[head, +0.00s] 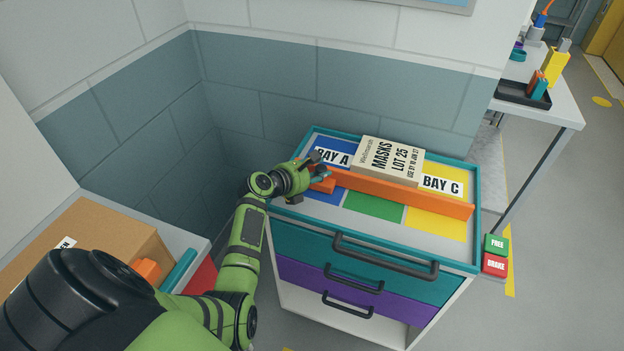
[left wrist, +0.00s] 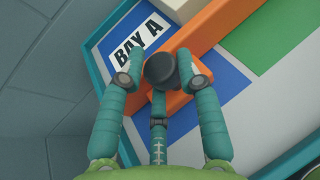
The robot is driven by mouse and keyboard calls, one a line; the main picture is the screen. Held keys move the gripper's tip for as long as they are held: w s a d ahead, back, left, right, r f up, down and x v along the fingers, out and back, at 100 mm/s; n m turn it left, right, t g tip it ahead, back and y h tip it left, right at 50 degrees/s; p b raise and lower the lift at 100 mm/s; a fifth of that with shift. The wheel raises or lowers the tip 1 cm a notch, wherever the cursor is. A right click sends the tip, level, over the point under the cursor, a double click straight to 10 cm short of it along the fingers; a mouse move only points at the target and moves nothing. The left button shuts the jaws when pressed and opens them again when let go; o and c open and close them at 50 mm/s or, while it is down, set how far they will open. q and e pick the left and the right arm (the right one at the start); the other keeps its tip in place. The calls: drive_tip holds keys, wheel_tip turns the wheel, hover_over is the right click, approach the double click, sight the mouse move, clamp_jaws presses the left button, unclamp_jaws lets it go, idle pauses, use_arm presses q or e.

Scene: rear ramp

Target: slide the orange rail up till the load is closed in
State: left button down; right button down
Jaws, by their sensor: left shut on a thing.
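The orange rail (head: 400,192) lies across the cart's top tray, over its blue, green and yellow bays. The load is a beige box marked MASKS LOT 25 (head: 386,160), just behind the rail; the rail hides its lower front edge, so I cannot tell if they touch. My left gripper (head: 318,170) is at the rail's left end. In the left wrist view its teal fingers (left wrist: 160,72) are shut around a dark round knob (left wrist: 160,66) on the orange rail (left wrist: 232,24). A corner of the box (left wrist: 182,8) shows at that view's top. My right gripper is not in view.
The teal tray rim (head: 479,205) surrounds the bays. Drawer handles (head: 385,258) stick out in front. FREE (head: 497,243) and BRAKE (head: 494,264) buttons are at the right corner. A wall stands close behind. A cardboard box (head: 85,245) sits on a table at left.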

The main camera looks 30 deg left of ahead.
use_arm(q)
drive_tip(key=w, duration=0.4)
drive_tip(key=shift+w+a+r+b, duration=0.1)
drive_tip(key=shift+w+a+b, duration=0.2)
drive_tip(key=shift+a+b, duration=0.1)
drive_tip(key=c, duration=0.9)
unclamp_jaws()
drive_tip(key=shift+d, duration=0.1)
drive_tip(key=shift+s+a+r, duration=0.1)
drive_tip(key=shift+s+a, duration=0.1)
drive_tip(key=shift+s, duration=0.3)
drive_tip(key=v, duration=1.1)
